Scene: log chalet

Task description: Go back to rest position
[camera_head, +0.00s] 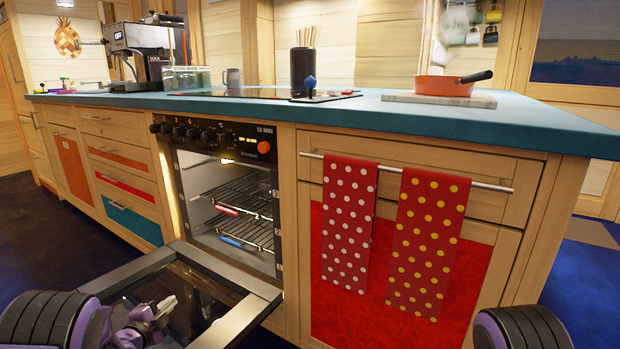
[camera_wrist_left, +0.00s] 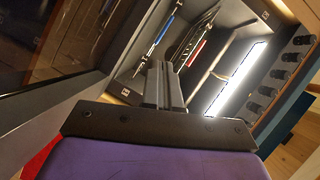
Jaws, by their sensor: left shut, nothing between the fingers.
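My left gripper (camera_head: 157,312) shows at the lower left of the head view, in front of the lowered glass door of the oven. In the left wrist view its fingers (camera_wrist_left: 163,85) are together with nothing between them, pointing toward the lit oven cavity. My right gripper is not in view; only a dark ribbed part of my right arm (camera_head: 521,328) shows at the lower right. The oven (camera_head: 222,190) is open and lit, with wire racks (camera_head: 240,205) inside. One rack has a red front piece and the other a blue one.
The oven door (camera_head: 250,305) hangs open and juts into the room at the lower left. Two dotted towels (camera_head: 349,220) hang from a rail on the right. The counter (camera_head: 540,130) bears an orange pan (camera_head: 445,86) and a coffee machine (camera_head: 143,45). Floor is clear at right.

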